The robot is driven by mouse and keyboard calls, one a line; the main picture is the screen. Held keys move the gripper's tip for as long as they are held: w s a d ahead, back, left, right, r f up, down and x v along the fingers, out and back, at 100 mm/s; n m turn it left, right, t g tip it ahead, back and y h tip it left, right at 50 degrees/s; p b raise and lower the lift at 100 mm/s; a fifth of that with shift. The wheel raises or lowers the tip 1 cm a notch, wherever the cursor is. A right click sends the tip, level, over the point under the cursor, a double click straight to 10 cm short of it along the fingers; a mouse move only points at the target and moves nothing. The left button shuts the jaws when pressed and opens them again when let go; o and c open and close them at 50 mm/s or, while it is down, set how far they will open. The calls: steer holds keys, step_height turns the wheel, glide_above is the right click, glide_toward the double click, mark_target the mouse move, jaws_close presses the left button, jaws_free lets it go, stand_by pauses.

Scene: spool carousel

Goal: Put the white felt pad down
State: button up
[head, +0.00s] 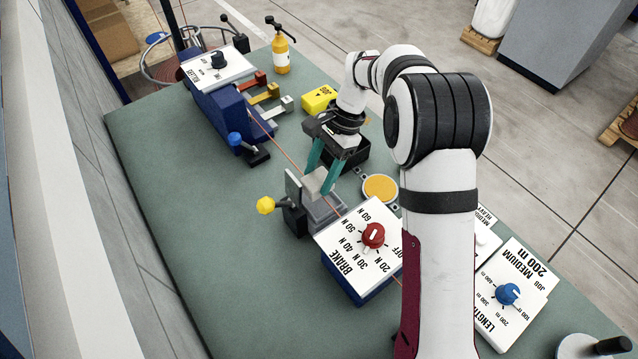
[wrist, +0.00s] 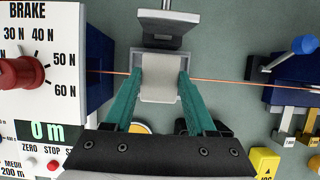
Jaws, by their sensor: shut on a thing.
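My gripper (head: 318,182) has its teal fingers shut on the white felt pad (head: 315,179). In the wrist view the pad (wrist: 160,77) is a pale block between the two fingertips (wrist: 160,84). It is over a grey open-topped holder (head: 324,211), whose rim (wrist: 160,51) shows around it. Whether the pad touches the holder's floor cannot be told. A thin orange wire (wrist: 230,82) runs in from both sides and is hidden behind the pad.
The BRAKE box (head: 345,245) with a red dial stands close to the holder. A round yellow-topped disc (head: 380,188) and a dark open box (head: 352,160) are near my gripper. A blue unit with coloured levers (head: 265,95) stands farther back. The left side of the green table (head: 190,210) is clear.

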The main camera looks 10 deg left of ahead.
mark_target(319, 186)
steer(key=shift+a+f, duration=0.1)
steer(key=shift+f, duration=1.85)
steer(key=o, duration=1.2)
steer(key=shift+f, duration=0.1)
